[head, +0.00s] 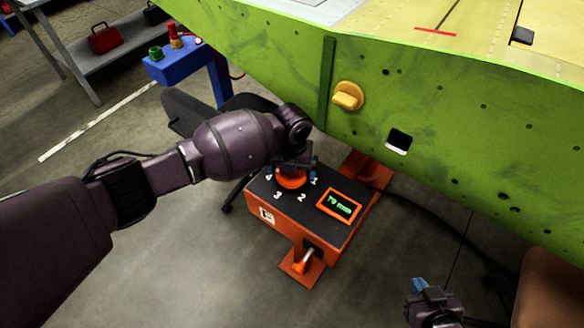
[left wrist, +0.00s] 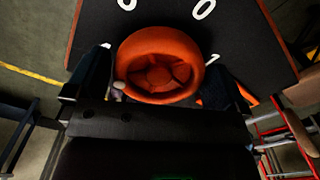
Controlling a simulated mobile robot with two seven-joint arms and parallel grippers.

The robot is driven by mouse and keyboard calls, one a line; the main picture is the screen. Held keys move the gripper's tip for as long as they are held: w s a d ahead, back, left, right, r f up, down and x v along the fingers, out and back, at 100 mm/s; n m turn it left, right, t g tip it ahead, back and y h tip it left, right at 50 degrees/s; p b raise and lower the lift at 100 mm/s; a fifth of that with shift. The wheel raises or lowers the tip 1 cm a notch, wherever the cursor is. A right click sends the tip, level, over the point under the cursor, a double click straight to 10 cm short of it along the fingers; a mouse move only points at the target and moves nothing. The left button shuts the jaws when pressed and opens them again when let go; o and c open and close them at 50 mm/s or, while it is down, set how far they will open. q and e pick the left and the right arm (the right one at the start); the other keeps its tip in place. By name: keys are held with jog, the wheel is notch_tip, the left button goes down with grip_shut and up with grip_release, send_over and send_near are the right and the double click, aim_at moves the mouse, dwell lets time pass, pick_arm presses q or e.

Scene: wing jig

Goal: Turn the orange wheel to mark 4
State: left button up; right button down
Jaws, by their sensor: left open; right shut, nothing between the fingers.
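In the left wrist view the wheel (left wrist: 160,65) shows as a hollow orange ring between the two spread dark fingers (left wrist: 157,88). I cannot tell whether the fingers touch it, nor which mark it points to. My right gripper (head: 418,287) is shut and empty at the lower right, away from the box.
A small display (head: 339,205) with green text is on the box top. The green wing panel (head: 440,105) with a yellow knob (head: 348,96) rises behind the box. A blue stand (head: 185,66) with buttons is at the upper left. A dark cable (head: 440,218) runs right along the floor.

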pick_arm(q)
notch_tip(320, 180, up, 10)
jog(key=shift+f+p, duration=0.2)
jog(key=shift+p, duration=0.7)
jog(key=shift+r, duration=0.5)
